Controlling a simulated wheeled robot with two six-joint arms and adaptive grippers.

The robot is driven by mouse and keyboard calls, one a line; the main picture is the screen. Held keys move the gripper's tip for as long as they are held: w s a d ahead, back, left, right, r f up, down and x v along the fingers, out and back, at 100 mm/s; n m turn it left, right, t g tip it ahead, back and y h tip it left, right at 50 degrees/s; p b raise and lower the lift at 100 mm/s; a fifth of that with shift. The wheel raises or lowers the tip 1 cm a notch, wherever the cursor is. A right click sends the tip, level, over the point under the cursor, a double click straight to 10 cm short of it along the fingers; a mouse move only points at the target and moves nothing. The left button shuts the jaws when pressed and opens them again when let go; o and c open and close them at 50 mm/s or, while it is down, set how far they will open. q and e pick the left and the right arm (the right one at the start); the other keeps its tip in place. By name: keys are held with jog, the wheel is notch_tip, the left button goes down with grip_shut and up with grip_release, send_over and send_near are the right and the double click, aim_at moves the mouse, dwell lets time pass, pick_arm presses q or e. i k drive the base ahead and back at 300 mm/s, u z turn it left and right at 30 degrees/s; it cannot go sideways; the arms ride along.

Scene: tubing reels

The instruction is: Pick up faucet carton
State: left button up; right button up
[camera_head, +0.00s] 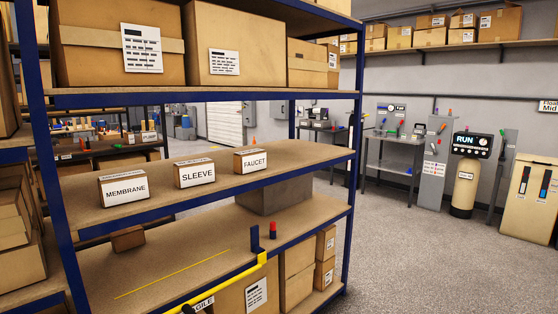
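The faucet carton (251,161), a small brown box with a white front label reading FAUCET, stands upright on the middle shelf (300,157) of a blue-framed rack. It is the rightmost of three labelled cartons in a row. The sleeve carton (195,174) stands to its left, with a gap between them. The membrane carton (123,188) is farther left. Nothing covers the faucet carton's front. Neither of my grippers shows in this view.
Blue rack posts (355,120) and the upper shelf (210,97) with large boxes frame the middle shelf. The lower shelf holds a yellow bar (228,282) and a red-black object (273,230). Grey floor (430,260) is open at right, before a workbench (388,145).

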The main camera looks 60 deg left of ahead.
aim_at(245, 162)
jog(key=u, duration=0.2)
jog(key=i, duration=1.05)
jog(key=u, duration=1.2)
jog(key=i, duration=0.8)
jog(key=u, duration=0.7)
